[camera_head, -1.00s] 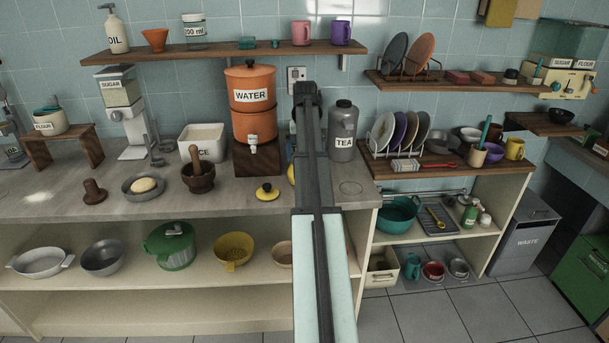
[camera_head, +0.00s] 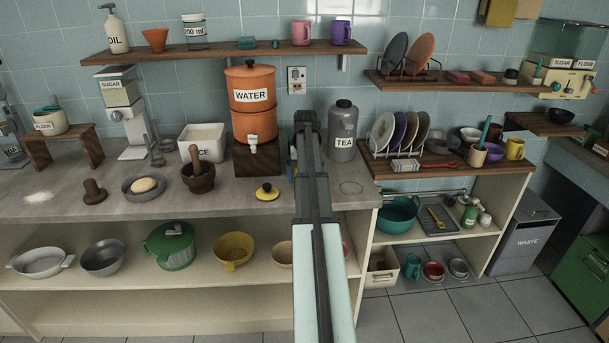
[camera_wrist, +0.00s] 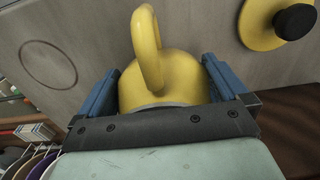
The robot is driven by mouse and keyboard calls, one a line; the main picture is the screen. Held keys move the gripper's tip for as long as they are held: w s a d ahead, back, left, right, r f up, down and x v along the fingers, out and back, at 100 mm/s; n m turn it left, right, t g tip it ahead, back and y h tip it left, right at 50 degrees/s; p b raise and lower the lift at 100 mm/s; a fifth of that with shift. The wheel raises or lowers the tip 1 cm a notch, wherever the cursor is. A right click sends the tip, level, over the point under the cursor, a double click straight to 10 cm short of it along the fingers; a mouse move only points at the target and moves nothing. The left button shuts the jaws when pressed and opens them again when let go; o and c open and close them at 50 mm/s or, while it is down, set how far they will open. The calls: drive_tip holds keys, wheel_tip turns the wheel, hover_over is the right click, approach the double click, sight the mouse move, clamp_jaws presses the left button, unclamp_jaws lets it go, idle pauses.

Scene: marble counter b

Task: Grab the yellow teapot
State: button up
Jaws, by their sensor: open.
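The yellow teapot (camera_wrist: 180,74) shows in the wrist view with its looped handle (camera_wrist: 149,50) pointing up the picture. My gripper (camera_wrist: 162,64) is open, with one blue finger on each side of the teapot's body. I cannot tell whether the fingers touch it. The teapot's underside and spout are hidden. In the head view my arm covers the teapot and most of the gripper. A yellow lid with a black knob (camera_head: 267,192) lies apart on the counter, and it also shows in the wrist view (camera_wrist: 262,22).
The orange water dispenser (camera_head: 252,105) on its wooden stand (camera_head: 256,160) is just left of my arm. The grey tea jar (camera_head: 342,132) stands close on the right. A dish rack with plates (camera_head: 400,135) is farther right. A round outline (camera_head: 350,188) marks bare counter.

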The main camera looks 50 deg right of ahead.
drive_tip(key=c, duration=1)
drive_tip(key=shift+c, duration=0.2)
